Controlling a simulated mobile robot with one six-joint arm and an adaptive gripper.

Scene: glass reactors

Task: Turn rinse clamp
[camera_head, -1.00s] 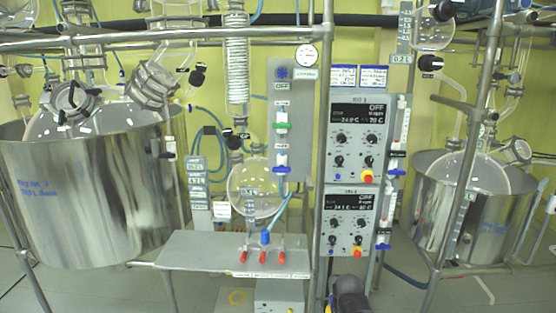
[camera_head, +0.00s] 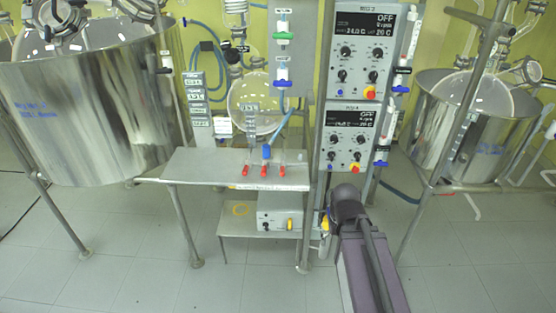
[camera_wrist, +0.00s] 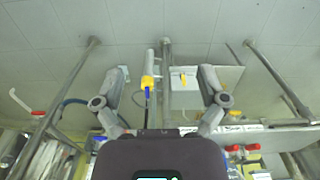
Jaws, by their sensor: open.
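My gripper (camera_wrist: 162,100) is open and empty, its two fingers spread wide in the wrist view. Between and beyond them is a yellow clamp-like piece with a blue end (camera_wrist: 147,84), on a pale tube beside a grey post. I take this for the rinse clamp, but no label on it is readable. In the head view a small yellow piece (camera_head: 325,222) shows beside the post, partly hidden by my arm. My fingers are not seen clearly there. The wrist view does not show contact between the fingers and the yellow piece.
A grey control box (camera_head: 280,217) stands on the low shelf; it also shows in the wrist view (camera_wrist: 206,78). A table (camera_head: 205,165) with red-tipped valves (camera_head: 264,171) is above. Controllers (camera_head: 362,48), steel vessels (camera_head: 85,105) and frame legs surround it. The floor in front is clear.

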